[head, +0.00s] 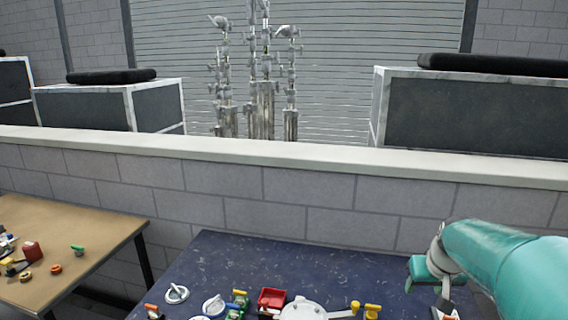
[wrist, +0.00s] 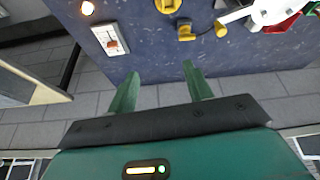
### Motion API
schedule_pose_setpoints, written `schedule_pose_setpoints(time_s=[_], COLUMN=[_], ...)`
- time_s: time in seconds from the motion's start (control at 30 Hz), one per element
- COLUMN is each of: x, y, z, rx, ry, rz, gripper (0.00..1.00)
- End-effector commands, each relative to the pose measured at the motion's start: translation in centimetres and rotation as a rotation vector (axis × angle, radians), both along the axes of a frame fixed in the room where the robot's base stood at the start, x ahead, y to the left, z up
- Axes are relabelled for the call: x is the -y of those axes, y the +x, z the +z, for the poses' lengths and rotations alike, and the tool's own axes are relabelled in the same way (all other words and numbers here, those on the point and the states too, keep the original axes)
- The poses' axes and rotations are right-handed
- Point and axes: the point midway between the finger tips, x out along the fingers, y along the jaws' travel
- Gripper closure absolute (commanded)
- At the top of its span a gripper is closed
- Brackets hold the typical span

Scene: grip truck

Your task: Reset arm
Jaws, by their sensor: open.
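My gripper (wrist: 160,85) shows in the wrist view with its two green fingers spread apart and nothing between them. The fingers point toward the edge of a dark blue table (wrist: 150,50), with grey floor tiles below them. In the head view my teal arm reaches in from the right edge, over the right part of the blue table (head: 300,262). The fingertips are hard to make out in the head view.
Small items stand on the blue table: a red bin (head: 271,298), a white round part (head: 303,310), a yellow clamp (head: 372,311) and a white switch plate (wrist: 110,40). A wooden table (head: 90,240) with small parts is at left. A block wall (head: 300,190) runs behind.

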Motion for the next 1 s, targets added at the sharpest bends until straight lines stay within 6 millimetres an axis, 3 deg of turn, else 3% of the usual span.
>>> schedule_pose_setpoints(time_s=[0.03,0.2,0.5,0.7,1.0], x=[-2.4,-8.6,-16.5,-18.7,-18.9], y=[-1.1,-5.1,-13.7,-17.5,-18.1], z=[1.1,3.2,4.1,3.5,3.2], rx=[0.009,0.025,0.061,0.076,0.077], ry=[-0.005,-0.009,0.001,0.011,0.014], rz=[0.021,0.067,0.142,0.171,0.172], gripper=[0.49,0.49,0.49,0.49,0.49])
